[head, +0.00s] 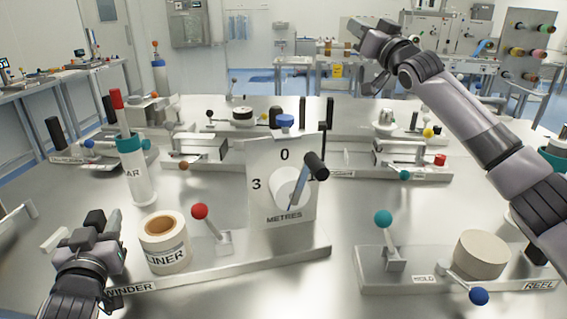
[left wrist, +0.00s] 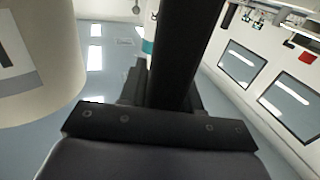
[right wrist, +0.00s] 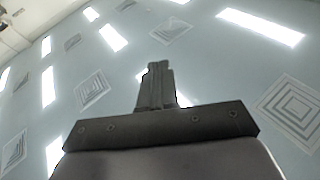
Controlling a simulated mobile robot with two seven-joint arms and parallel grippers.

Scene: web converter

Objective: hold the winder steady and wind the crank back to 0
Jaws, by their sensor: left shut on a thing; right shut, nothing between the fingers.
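The winder base (head: 230,264) lies at the front left of the table. Its upright METRES plate (head: 268,160) shows 0 at the top, 3 at the left and a mostly hidden 1 at the right. The crank (head: 298,190) points up and right, its black handle (head: 316,166) in front of the 1. My left gripper (head: 93,226) is shut on a dark upright post (left wrist: 180,60) at the winder's left end, beside the liner roll (head: 166,252). My right gripper (head: 364,32) is shut and empty, raised high behind and right of the plate, far from the crank.
A red-knobbed lever (head: 200,212) stands between liner roll and plate. At the right is the reel base (head: 420,284) with a teal-knobbed lever (head: 383,218) and a blue knob (head: 479,296). A white cylinder (head: 139,180) stands at left. Other fixtures fill the back; bare table separates winder and reel.

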